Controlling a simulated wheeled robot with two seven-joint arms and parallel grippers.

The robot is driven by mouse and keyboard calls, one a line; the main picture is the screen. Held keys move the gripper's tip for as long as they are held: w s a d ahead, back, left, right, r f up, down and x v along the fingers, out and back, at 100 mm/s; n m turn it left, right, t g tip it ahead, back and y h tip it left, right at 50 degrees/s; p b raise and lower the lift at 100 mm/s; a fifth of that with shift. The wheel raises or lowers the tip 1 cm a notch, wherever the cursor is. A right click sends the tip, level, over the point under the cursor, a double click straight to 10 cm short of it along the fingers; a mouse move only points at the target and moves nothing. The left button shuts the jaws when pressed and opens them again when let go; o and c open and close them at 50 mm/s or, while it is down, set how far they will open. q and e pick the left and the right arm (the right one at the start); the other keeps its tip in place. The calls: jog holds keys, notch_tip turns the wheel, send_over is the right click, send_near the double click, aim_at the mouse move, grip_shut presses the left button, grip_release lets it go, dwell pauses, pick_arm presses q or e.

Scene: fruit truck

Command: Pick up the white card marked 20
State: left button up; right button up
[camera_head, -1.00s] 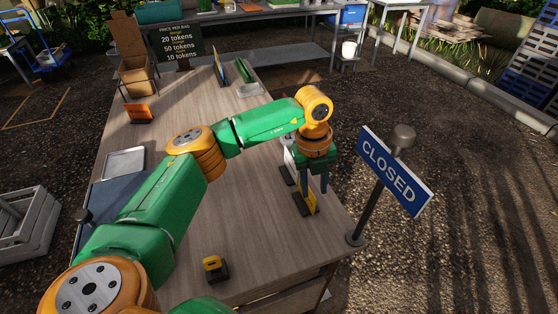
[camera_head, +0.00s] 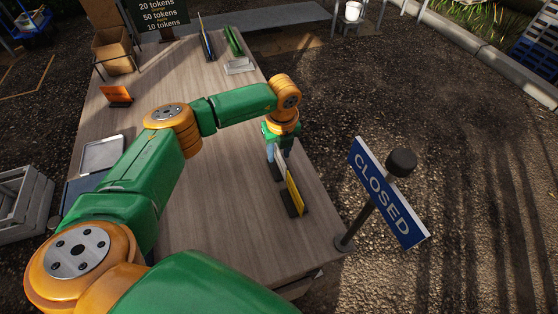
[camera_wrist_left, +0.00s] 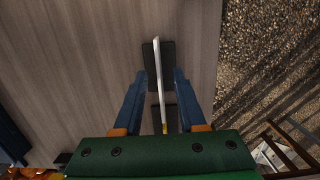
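A white card (camera_wrist_left: 159,72) stands upright in a black holder (camera_wrist_left: 151,60), seen nearly edge-on in the left wrist view. Its marking cannot be read. In the head view a pale sliver of the card (camera_head: 281,160) shows below my left gripper (camera_head: 279,152), partly hidden by it. My left gripper (camera_wrist_left: 160,75) is open, with one blue finger on each side of the card and a gap on both sides. My right gripper is in neither view.
A yellow card (camera_head: 294,192) stands in a black holder just nearer than the white card. The wooden table (camera_head: 215,215) is mostly clear. A CLOSED sign (camera_head: 386,196) stands by its right edge. An orange card (camera_head: 117,95) and metal tray (camera_head: 101,154) are at the left.

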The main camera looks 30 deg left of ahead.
pick_arm(q)
jog(key=shift+s, duration=0.1)
jog(key=shift+f, duration=0.2)
dwell(0.4)
grip_shut()
dwell(1.3)
